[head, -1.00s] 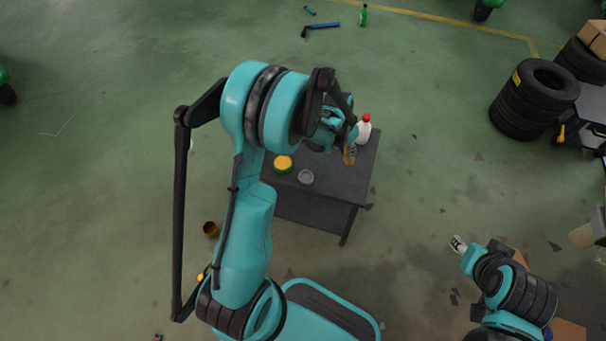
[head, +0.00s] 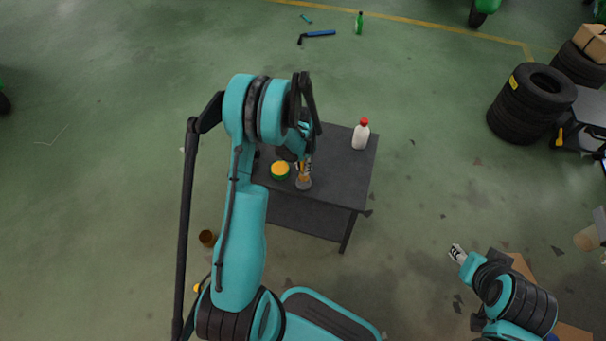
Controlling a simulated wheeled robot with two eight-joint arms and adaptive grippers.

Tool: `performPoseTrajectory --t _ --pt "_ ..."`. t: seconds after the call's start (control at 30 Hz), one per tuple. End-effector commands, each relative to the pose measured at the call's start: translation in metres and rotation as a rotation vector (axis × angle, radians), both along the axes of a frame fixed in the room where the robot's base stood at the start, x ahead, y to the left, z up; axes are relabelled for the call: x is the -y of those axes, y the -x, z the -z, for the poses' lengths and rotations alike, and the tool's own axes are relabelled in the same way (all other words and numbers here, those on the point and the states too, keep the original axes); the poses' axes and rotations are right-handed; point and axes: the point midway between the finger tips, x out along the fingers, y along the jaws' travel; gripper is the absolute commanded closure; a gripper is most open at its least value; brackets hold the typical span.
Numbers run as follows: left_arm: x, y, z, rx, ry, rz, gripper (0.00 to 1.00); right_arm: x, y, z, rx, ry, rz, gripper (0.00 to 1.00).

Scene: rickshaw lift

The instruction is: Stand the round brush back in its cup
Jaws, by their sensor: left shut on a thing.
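My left gripper (head: 304,160) is shut on the round brush (head: 304,172), a small tan-orange piece below its fingers. The brush is over the grey round cup (head: 304,184) on the dark table. The brush overlaps the cup in the picture; I cannot tell whether its end is inside the cup or above it. My arm hides part of the brush. My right gripper (head: 457,254) is far from the table at the lower right; it is too small to tell whether its fingers are apart.
A yellow-topped green tin (head: 280,170) stands just left of the cup on the dark table (head: 343,184). A white bottle with a red cap (head: 361,135) stands at the table's back right. A brown cup (head: 207,238) is on the floor at left. Stacked tyres (head: 530,103) stand at right.

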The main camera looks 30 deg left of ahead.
Motion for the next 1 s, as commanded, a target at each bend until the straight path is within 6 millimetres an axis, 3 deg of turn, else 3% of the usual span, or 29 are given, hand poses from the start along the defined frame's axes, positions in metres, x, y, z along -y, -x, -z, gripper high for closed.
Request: performPoseTrajectory --t 0.3,0.63,0.67,0.73,1.0 --pt "0.0 0.0 0.041 0.001 0.0 0.0 1.0 0.0 0.0 0.023 0.0 0.0 0.0 0.6" --pt "0.0 0.0 0.041 0.0 0.0 0.0 1.0 0.0 0.0 0.02 0.0 0.0 0.0 0.6" --pt "0.0 0.0 0.041 0.001 0.0 0.0 0.76 0.0 0.0 0.02 0.0 0.0 0.0 0.6" --pt "0.0 0.0 0.041 0.001 0.0 0.0 0.58 0.0 0.0 0.02 0.0 0.0 0.0 0.6" --pt "0.0 0.0 0.041 0.001 0.0 0.0 0.58 0.0 0.0 0.02 0.0 0.0 0.0 0.6"
